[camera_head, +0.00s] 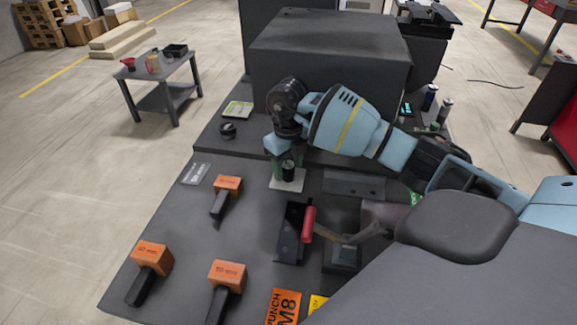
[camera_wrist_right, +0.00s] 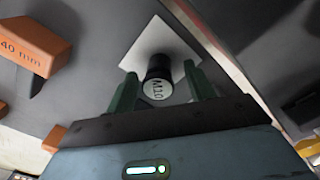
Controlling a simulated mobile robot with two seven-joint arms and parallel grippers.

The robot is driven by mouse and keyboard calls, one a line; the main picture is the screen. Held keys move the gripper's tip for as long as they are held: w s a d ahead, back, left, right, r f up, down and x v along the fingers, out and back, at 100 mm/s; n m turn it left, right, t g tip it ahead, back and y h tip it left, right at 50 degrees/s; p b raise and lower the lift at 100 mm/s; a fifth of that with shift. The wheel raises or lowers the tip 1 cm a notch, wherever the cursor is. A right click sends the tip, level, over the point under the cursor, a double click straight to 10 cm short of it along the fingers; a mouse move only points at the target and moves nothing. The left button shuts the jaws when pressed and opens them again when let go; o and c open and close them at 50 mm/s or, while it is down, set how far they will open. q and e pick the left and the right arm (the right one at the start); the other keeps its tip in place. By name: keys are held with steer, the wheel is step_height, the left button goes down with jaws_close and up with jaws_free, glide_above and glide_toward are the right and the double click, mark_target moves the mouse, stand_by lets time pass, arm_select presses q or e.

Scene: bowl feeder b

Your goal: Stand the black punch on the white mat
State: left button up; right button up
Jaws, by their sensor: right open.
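The black punch (camera_head: 289,167), with M10 on its round end, stands on the white mat (camera_head: 288,184). In the right wrist view the punch (camera_wrist_right: 159,75) looks upright, its base on the mat (camera_wrist_right: 165,38). My right gripper (camera_head: 286,171) is lowered over the mat from above. Its green fingers are open, one on each side of the punch, and gaps seem to show between them and it. The gripper partly hides the punch in the head view. My left gripper is not in view.
Several orange-headed blocks with dark handles (camera_head: 228,184) lie on the left of the dark table. A clamp with a red handle (camera_head: 309,222) stands in front of the mat. A large dark box (camera_head: 330,50) stands behind. An orange M8 card (camera_head: 284,307) lies at the front.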

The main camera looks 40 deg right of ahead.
mark_target(288, 163)
step_height(288, 163, up, 11)
steer(key=shift+r, duration=0.15)
stand_by(0.4)
